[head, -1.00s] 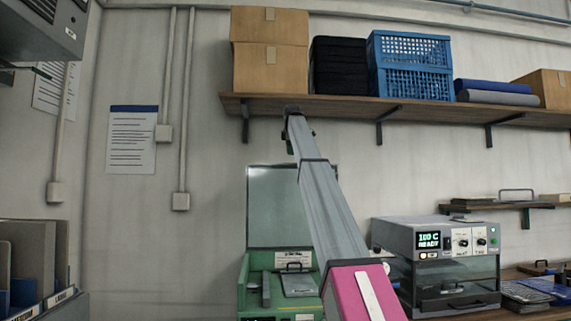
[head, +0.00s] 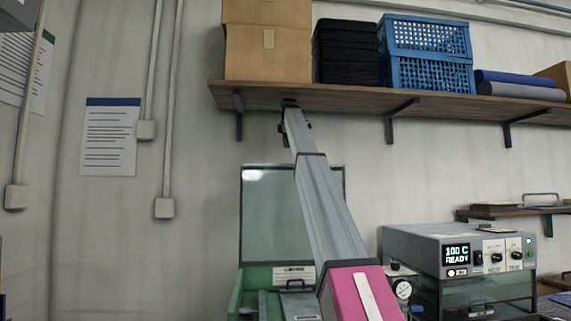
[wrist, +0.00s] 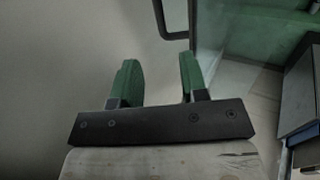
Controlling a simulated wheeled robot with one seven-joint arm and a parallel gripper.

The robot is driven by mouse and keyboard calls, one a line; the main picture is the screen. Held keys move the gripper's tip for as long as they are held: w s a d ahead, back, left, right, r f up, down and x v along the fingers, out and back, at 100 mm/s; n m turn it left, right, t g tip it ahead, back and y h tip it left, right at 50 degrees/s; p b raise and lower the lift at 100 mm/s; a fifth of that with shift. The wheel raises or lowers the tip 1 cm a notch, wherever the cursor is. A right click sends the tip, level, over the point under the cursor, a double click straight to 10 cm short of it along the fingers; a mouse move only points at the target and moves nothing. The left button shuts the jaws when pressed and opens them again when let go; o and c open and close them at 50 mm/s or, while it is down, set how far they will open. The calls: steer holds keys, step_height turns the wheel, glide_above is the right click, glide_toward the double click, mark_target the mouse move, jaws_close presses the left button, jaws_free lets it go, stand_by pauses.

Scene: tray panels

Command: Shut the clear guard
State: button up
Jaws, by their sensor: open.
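The clear guard (head: 268,215) is a framed transparent panel standing upright, raised, at the back of a green machine (head: 237,297) in the head view. My arm crosses in front of its right part. My gripper (head: 287,125) is at the far end of my arm, above the guard's top edge in the picture, small and partly hidden. In the wrist view my gripper (wrist: 158,76) shows two green fingers apart with nothing between them. A dark looped bar (wrist: 168,34), perhaps the guard's handle, lies just beyond the fingertips, with a clear panel (wrist: 208,35) to its right.
A shelf (head: 350,96) with cartons (head: 268,52) and blue crates (head: 428,72) runs above my gripper. A grey instrument (head: 425,237) reading 100 C stands right of the green machine.

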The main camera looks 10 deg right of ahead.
steer(key=x, duration=1)
steer(key=shift+f, duration=0.25)
jaws_close()
